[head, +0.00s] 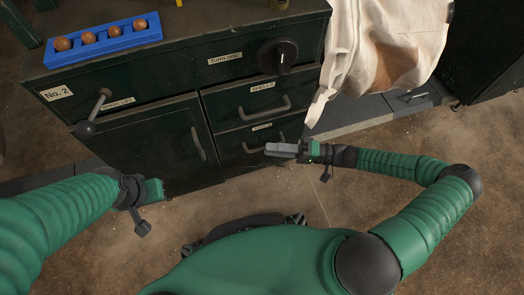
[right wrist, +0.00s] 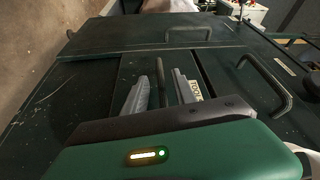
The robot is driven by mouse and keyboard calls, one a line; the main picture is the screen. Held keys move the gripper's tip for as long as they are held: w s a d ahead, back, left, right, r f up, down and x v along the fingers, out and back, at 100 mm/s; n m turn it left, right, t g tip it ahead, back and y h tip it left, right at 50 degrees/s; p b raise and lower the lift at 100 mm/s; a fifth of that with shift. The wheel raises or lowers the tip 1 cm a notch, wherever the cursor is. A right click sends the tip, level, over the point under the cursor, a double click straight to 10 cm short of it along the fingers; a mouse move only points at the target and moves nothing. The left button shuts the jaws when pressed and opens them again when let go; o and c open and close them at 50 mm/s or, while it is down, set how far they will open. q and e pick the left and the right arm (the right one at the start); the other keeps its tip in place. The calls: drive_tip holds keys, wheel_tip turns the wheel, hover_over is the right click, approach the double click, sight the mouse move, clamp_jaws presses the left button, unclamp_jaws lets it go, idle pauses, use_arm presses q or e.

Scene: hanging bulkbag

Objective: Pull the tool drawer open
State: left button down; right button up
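The tool drawer (head: 236,160) is the lower of two dark green drawers in the cabinet and looks closed. Its handle (head: 252,150) is partly covered by my right gripper in the head view. My right gripper (head: 277,149) is in front of this drawer.
The upper drawer's handle (head: 265,108) is just above, under the "SHELLS" label. A cupboard door (head: 158,150) is to the left. A knob lever (head: 88,127) and a dial (head: 278,56) stick out. A white bulk bag (head: 405,35) hangs at the right. Brown floor lies in front.

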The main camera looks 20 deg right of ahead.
drive_tip(key=shift+f+b+x, duration=0.2)
drive_tip(key=shift+b+x, duration=0.25)
drive_tip(key=shift+x, duration=0.7)
drive_tip(key=shift+w+a+r, duration=0.25)
drive_tip(key=shift+a, duration=0.15)
drive_tip(key=shift+d, duration=0.1)
drive_tip(key=c, duration=0.7)
clamp_jaws()
drive_tip(key=shift+f, duration=0.15)
